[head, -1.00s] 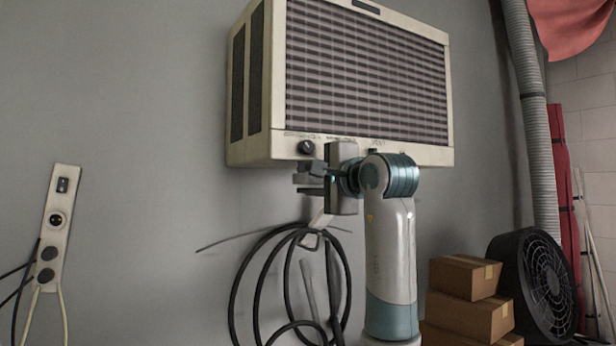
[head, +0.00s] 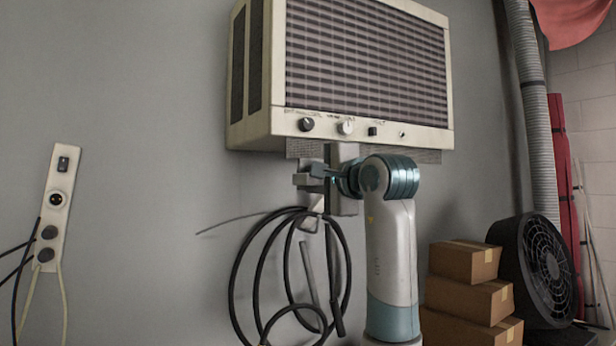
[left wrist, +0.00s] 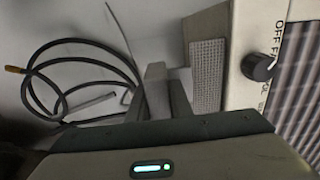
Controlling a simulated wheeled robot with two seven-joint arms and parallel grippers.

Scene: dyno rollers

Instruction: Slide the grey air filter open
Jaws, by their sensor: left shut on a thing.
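The grey air filter (head: 415,156) shows as a meshed strip hanging below the underside of the cream air conditioner (head: 430,136), with its upper part hidden inside the unit. In the left wrist view, the filter (left wrist: 207,72) sticks out from the housing, next to the black knob (left wrist: 258,67). My left gripper (head: 312,180) is below the unit, at the filter's lower edge, and shut on the filter. It also shows in the left wrist view (left wrist: 158,85); the gripped part is mostly hidden. My right gripper is not in view.
Black coiled cable (head: 240,270) hangs on the wall below the gripper. A socket strip (head: 56,205) is at the left. Stacked cardboard boxes (head: 465,262) and a black fan (head: 545,270) stand at the lower right.

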